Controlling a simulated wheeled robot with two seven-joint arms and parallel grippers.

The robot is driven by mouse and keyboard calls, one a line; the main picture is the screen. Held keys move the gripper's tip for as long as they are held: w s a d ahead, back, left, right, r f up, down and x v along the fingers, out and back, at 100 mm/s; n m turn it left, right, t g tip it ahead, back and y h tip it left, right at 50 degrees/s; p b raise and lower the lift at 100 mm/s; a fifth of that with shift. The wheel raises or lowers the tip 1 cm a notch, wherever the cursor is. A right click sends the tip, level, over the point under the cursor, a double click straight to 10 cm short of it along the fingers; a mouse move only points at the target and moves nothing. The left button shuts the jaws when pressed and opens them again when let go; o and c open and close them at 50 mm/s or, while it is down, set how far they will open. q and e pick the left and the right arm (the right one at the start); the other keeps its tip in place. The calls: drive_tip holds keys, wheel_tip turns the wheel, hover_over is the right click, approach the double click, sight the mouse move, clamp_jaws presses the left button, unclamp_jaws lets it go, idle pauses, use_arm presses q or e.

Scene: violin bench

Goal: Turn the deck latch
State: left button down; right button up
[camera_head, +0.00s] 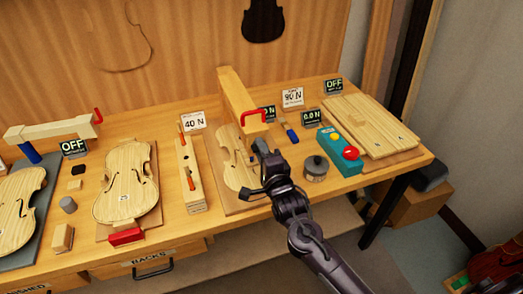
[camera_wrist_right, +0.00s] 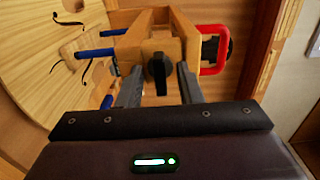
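The deck latch (camera_wrist_right: 159,74) is a small black knob on the end face of a wooden deck block (camera_wrist_right: 182,48), and its bar stands roughly upright in the right wrist view. My right gripper (camera_wrist_right: 160,88) is open, with one finger on each side of the latch and visible gaps between. In the head view the deck (camera_head: 236,95) is a raised wooden beam with a red handle (camera_head: 252,115). My right gripper (camera_head: 255,168) is in front of it, over the violin plate (camera_head: 231,150), and hides the latch there. My left gripper is not in view.
Blue rods (camera_wrist_right: 98,52) project from the deck's left side in the wrist view. A grey round pot (camera_head: 316,167) and a teal button box (camera_head: 338,152) stand right of my gripper. A wooden fixture with orange-red handles (camera_head: 190,172) stands to its left.

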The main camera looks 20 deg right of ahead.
clamp_jaws()
drive_tip(key=shift+n, duration=0.4)
drive_tip(key=shift+n+p, duration=1.95)
drive_tip(key=shift+n, duration=6.55)
